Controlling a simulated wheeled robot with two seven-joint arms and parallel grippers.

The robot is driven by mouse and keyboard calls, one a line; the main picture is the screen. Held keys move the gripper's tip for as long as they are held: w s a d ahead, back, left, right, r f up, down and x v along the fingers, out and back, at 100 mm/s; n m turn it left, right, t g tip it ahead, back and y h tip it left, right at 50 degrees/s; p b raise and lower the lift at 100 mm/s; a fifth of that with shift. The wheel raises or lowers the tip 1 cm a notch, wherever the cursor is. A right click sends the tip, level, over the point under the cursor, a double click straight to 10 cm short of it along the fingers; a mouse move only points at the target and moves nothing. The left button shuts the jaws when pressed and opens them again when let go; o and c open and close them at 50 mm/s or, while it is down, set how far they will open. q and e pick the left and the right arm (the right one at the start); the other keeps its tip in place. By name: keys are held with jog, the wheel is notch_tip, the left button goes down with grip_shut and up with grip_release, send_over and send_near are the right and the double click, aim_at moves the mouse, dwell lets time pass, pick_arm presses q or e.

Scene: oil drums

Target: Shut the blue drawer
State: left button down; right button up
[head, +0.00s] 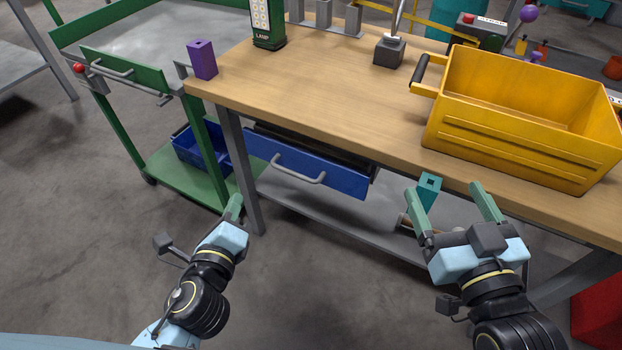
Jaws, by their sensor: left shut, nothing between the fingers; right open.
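The blue drawer (336,177) hangs under the front of the wooden workbench. Its front stands out from the bench, with a dark gap showing behind its top edge, so it is partly open. A grey bar handle (298,170) is on its front. My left gripper (236,206) is shut and empty, below and left of the drawer, apart from the handle and close to the bench leg. My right gripper (453,193) is open, right of the drawer, in front of the bench edge.
The workbench (300,75) carries a yellow crate (510,145), a purple block (202,59) and a lamp (267,25). A green cart (150,45) with a blue bin (195,150) stands left. A teal block (430,184) shows beside my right gripper's left finger.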

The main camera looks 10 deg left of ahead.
pick_arm(q)
jog(key=d+f+m+h+b, duration=0.1)
jog(key=d+f+m+h, duration=0.2)
jog(key=d+m+h, duration=0.8)
jog(key=m+y, duration=0.4)
send_near(320, 163)
jog(key=shift+t, duration=0.3)
jog(key=x, duration=0.5)
jog(key=shift+w+d+f, duration=0.1)
jog(key=shift+w+f, duration=0.15)
jog(key=shift+w, duration=0.1)
jog(key=shift+w+d, duration=0.2)
jog(key=shift+w, duration=0.3)
pick_arm(e)
jog(key=shift+s+a+r+t+y, duration=0.1)
jog(key=shift+r+t+y, duration=0.1)
jog(key=shift+r+t, duration=0.5)
jog(key=shift+s+a+r+t+y, duration=0.2)
jog(key=shift+r+t, duration=0.15)
jog(key=shift+r, duration=0.65)
jog(key=shift+s+a+r+t+y, duration=0.1)
jog(key=shift+r+t+y, duration=0.1)
jog(key=shift+r+t, duration=0.5)
jog(key=shift+w+r, duration=0.1)
jog(key=shift+r, duration=0.05)
